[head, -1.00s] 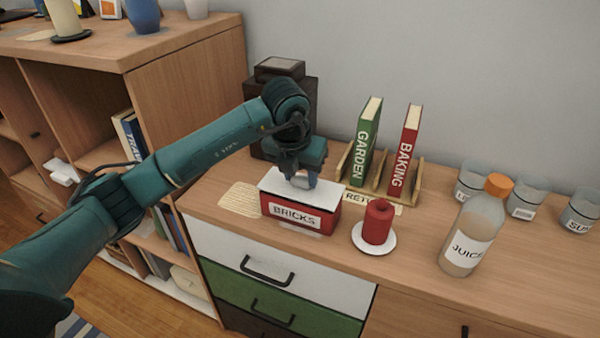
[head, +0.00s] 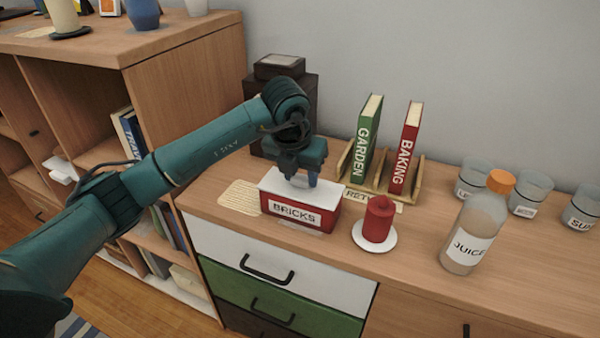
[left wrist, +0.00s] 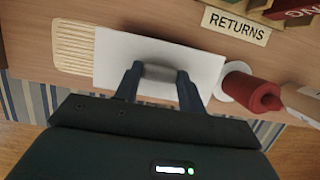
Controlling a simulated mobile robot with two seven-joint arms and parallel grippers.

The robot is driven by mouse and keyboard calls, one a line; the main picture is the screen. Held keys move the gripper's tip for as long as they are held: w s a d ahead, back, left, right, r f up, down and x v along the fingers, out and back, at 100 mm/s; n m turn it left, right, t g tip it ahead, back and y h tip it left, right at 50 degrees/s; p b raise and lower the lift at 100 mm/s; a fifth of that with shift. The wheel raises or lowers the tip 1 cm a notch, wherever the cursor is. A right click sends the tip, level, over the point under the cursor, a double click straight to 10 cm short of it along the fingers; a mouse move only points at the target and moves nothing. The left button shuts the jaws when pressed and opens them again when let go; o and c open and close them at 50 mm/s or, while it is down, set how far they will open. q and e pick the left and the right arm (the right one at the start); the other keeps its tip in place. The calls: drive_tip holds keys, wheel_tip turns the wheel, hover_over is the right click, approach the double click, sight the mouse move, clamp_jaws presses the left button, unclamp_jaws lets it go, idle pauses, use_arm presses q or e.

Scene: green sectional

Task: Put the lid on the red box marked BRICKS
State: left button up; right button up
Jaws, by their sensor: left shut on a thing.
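The red box marked BRICKS (head: 275,208) stands on the cabinet top near its front edge. The white lid (head: 270,182) lies flat across the top of the box; whether it is fully seated I cannot tell. In the left wrist view the lid (left wrist: 113,62) fills the middle, with a grey handle (left wrist: 159,71) on it. My left gripper (head: 300,181) is above the lid, pointing down, and is shut on the lid's handle, with one finger on each side of it. My right gripper is not in view.
A red candle (head: 378,222) on a white saucer (head: 373,246) stands just right of the box. Behind are a book rack (head: 344,162) and a RETURNS label (head: 372,202). A woven mat (head: 239,198) lies left. A juice bottle (head: 471,235) and glass jars stand further right.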

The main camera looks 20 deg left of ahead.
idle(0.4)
use_arm(q)
drive_tip(key=o, duration=1.5)
drive_tip(key=shift+r, duration=0.1)
drive_tip(key=shift+r+p, duration=2.15)
drive_tip(key=shift+r, duration=1.25)
clamp_jaws()
